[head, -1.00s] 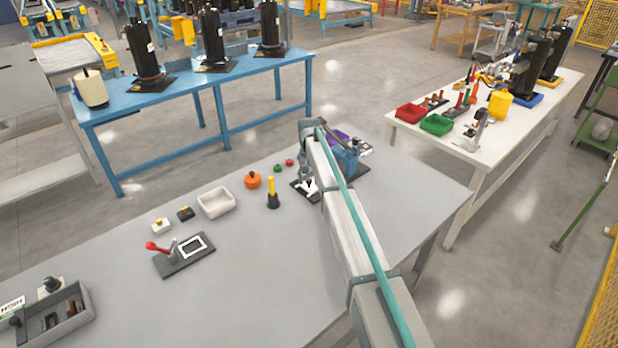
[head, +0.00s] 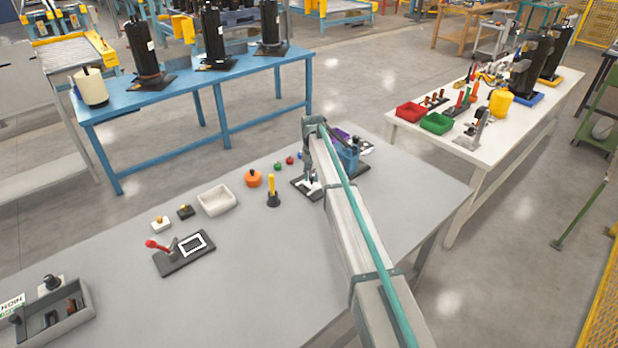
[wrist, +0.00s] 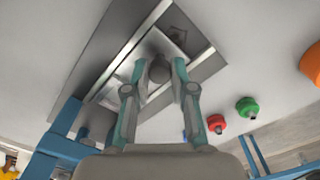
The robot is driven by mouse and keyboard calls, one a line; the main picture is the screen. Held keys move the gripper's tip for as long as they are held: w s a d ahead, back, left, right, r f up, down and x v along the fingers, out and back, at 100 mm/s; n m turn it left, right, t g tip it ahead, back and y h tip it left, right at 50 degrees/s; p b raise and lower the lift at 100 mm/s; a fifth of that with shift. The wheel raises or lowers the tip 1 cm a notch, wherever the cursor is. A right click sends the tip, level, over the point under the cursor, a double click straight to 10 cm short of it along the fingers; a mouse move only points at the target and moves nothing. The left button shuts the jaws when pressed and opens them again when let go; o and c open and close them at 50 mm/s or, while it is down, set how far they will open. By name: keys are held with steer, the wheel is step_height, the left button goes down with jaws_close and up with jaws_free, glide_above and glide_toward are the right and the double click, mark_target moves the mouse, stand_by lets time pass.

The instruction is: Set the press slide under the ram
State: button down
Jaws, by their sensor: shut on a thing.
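My gripper (wrist: 160,72) is shut on a dark round knob (wrist: 159,69) on the press slide. The slide (wrist: 176,44) is a pale, shiny plate lying between two metal rails on a dark base plate (wrist: 100,50). In the head view my gripper (head: 309,181) is low over that base, partly hidden by my arm. The blue press (head: 348,158) stands just right of it, behind my arm. Part of its blue frame shows at the lower left of the wrist view (wrist: 60,140). The ram cannot be made out clearly.
Small red (head: 290,160) and green (head: 278,166) knobbed pieces, an orange one (head: 253,179) and a yellow-handled tool (head: 272,190) stand left of the base. A white tray (head: 216,201) and a red-handled clamp fixture (head: 184,252) are farther left.

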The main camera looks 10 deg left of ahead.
steer(key=w+d+b, duration=0.1)
steer(key=w+d, duration=0.5)
steer(key=shift+w, duration=0.25)
steer(key=shift+w+d+r, duration=0.1)
steer(key=shift+w+d, duration=0.05)
steer(key=c, duration=1)
jaws_free()
steer(key=shift+d, duration=0.15)
steer(key=shift+r, duration=0.55)
step_height(320, 180, up, 11)
steer(key=shift+f, duration=0.1)
